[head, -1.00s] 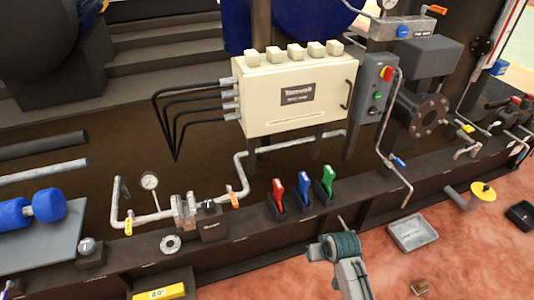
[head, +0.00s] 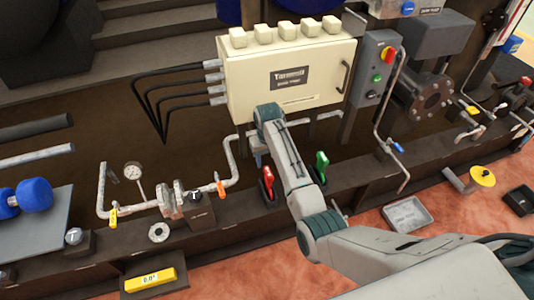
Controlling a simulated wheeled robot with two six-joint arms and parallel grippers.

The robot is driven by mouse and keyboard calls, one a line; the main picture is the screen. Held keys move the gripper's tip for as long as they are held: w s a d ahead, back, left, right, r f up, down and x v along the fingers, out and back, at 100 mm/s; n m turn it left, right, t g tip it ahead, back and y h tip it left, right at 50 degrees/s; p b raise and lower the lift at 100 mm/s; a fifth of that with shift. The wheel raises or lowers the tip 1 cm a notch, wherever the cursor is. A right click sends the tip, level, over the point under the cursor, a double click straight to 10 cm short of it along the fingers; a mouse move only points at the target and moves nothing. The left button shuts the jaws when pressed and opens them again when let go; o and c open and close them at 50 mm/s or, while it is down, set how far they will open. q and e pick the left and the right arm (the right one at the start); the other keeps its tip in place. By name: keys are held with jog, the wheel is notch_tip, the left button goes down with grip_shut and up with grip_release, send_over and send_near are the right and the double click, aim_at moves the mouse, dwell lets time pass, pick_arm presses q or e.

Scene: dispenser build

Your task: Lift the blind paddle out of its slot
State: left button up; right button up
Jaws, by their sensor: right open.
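I cannot pick out the blind paddle with certainty. My right arm reaches in from the lower right. My right gripper (head: 258,157) points down below the beige box, behind the red handle and right of the flanges and block. It is open, its fingers are small and partly hidden, and I see nothing held. My left gripper is out of view.
A red handle (head: 268,183) and a green handle (head: 321,166) stand on either side of my right arm. A beige box (head: 285,80) is above the gripper. A pressure gauge (head: 133,170) and a pale ring (head: 159,232) are at left. A grey tray (head: 409,214) sits on the floor.

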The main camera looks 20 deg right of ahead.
aim_at(268, 172)
notch_tip(268, 172, down, 8)
jog(key=shift+f+b, duration=0.1)
jog(key=shift+b, duration=0.6)
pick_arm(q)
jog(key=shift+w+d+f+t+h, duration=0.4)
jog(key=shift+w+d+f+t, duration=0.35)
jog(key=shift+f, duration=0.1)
